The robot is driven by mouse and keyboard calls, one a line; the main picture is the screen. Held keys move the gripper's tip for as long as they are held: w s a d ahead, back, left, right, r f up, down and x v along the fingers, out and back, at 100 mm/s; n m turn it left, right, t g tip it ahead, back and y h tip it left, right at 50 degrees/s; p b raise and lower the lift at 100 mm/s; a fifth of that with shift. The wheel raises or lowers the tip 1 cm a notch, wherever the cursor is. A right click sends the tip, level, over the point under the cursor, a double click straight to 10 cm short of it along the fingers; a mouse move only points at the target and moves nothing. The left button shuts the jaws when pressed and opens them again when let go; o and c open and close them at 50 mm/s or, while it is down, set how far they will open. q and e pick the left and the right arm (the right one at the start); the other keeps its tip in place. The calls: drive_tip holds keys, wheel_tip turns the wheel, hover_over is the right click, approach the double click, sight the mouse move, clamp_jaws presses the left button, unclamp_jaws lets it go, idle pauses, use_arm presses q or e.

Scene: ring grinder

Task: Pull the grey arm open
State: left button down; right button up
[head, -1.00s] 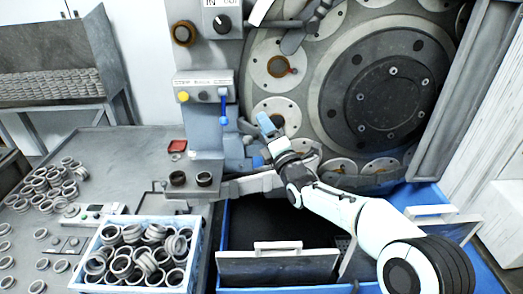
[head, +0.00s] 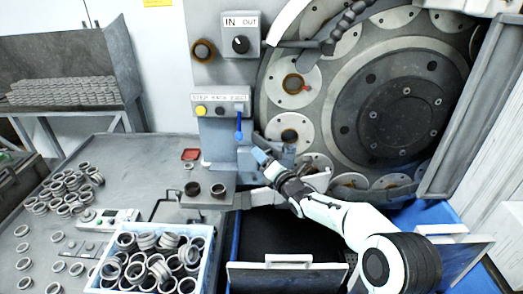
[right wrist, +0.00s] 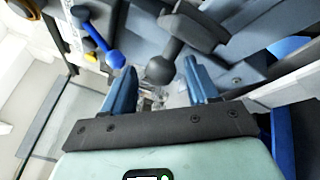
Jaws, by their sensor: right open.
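A grey arm (head: 257,200) stretches sideways below the wheel, between the small platform and my right arm. My right gripper (head: 262,157) has blue fingers and is at the machine front, right of and below the blue lever (head: 239,130). In the right wrist view its fingers (right wrist: 160,92) are apart, with a dark grey lever and round knob (right wrist: 161,70) just beyond the gap. No contact with the knob is clear. My right wrist hides part of the grey arm. My left gripper is not in view.
The large ring wheel (head: 395,100) stands behind my right arm. A blue crate of rings (head: 207,265) and loose rings lie on the table (head: 120,160) at left. A panel with a white handle (head: 290,260) is below my arm.

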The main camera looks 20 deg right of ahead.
drive_tip(key=shift+w+p, duration=0.3)
drive_tip(key=shift+w, duration=0.7)
drive_tip(key=shift+s, duration=0.1)
clamp_jaws()
drive_tip(key=shift+a, duration=0.1)
